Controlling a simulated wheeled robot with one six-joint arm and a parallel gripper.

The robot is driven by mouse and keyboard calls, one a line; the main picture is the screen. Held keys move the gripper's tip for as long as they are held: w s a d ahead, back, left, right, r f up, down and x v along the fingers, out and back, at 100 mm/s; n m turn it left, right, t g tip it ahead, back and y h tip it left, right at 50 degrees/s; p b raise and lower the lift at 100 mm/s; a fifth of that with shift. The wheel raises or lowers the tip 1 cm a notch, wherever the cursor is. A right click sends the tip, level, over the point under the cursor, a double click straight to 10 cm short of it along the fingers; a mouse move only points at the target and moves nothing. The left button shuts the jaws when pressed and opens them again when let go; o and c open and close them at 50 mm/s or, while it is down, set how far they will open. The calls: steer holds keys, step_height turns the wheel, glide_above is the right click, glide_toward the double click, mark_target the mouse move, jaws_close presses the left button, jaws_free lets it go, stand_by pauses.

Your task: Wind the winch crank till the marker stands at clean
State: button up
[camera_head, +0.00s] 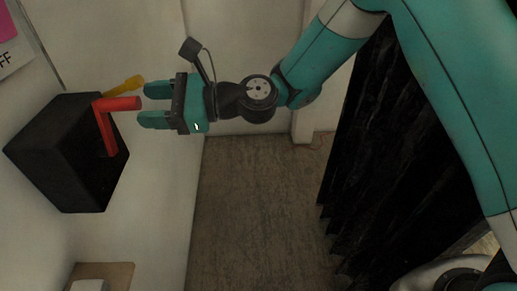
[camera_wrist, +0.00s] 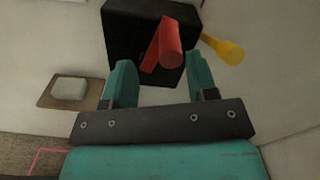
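The winch is a black box (camera_head: 62,150) on the left wall, with a red crank (camera_head: 104,122) whose handle sticks out toward my gripper. In the wrist view the red crank (camera_wrist: 165,48) stands in front of the black box (camera_wrist: 122,32). My gripper (camera_head: 152,105) is open, its two teal fingers spread, just right of the handle's end. In the wrist view the handle's end lies between and beyond the fingertips (camera_wrist: 160,75), and the gripper holds nothing. A yellow piece (camera_head: 126,85) sticks out beside the box; it also shows in the wrist view (camera_wrist: 224,48). I cannot read a "clean" mark.
A pale block on a brown plate (camera_head: 122,276) is on the wall below the box; the wrist view shows the plate too (camera_wrist: 47,92). A partly cut-off sign (camera_head: 10,45) reads "FF". A black pleated curtain (camera_head: 365,130) hangs at right. The floor (camera_head: 250,215) between is clear.

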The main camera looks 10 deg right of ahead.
steer(key=d+b, duration=1)
steer(key=d, duration=0.2)
steer(key=s+d+n+h+p, duration=0.2)
steer(key=s+n+h, duration=0.2)
steer(key=s+n, duration=0.2)
steer(key=s+d+n+g+h+p, duration=0.1)
steer(key=s+d+n+h+p, duration=0.1)
steer(key=s+n, duration=0.4)
steer(key=shift+d+f+n+h+p, duration=0.25)
steer(key=shift+f+n+h+p, duration=0.15)
steer(key=shift+n+h+p, duration=0.55)
